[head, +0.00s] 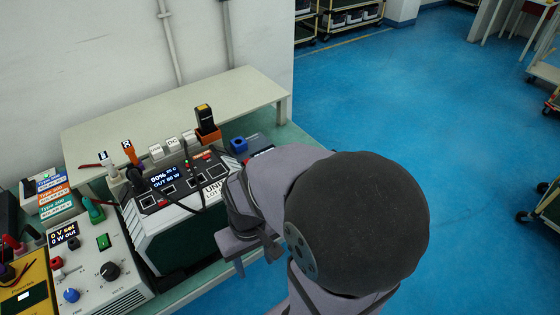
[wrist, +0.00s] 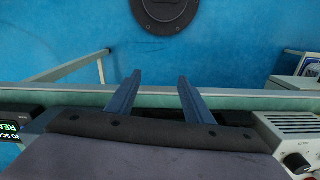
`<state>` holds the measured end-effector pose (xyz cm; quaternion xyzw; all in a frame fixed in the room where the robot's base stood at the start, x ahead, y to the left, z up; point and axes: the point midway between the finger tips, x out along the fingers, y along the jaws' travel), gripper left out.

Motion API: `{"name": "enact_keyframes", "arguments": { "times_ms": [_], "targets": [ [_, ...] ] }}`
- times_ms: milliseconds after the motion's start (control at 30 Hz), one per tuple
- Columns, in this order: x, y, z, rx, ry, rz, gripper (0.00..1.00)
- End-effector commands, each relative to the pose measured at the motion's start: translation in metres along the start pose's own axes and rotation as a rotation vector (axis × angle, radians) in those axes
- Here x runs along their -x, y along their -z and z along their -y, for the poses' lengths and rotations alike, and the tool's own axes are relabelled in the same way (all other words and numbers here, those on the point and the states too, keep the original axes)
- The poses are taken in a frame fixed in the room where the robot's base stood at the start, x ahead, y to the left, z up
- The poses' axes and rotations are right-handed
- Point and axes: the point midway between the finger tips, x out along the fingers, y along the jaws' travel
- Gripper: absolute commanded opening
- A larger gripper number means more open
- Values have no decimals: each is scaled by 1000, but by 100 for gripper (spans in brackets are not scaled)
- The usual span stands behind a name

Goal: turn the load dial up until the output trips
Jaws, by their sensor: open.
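My gripper (head: 254,258) is in front of the white unit, partly hidden by my arm. In the wrist view the gripper (wrist: 160,76) has its two fingers apart with nothing between them, at the bench's front edge. A white box (head: 83,272) on the left has a display (head: 63,234) reading 0 V set and 0 W out. It carries a black dial (head: 109,270) and a blue dial (head: 71,295); I cannot tell which is the load dial. A black dial (wrist: 297,163) shows at the wrist view's lower right. The gripper touches no dial.
A yellow meter (head: 24,290) stands at far left. Blue floor (head: 450,130) lies open at right.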

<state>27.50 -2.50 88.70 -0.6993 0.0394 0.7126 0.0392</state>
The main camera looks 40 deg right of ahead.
Motion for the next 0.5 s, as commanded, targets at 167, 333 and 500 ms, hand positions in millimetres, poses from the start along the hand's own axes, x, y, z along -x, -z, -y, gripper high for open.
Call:
{"name": "enact_keyframes", "arguments": {
  "times_ms": [167,333,500],
  "targets": [
    [21,-20,-45,-223,16,98,47],
    [38,-14,-92,-456,52,132,47],
    [53,6,-137,-674,112,113,47]
  ]
}}
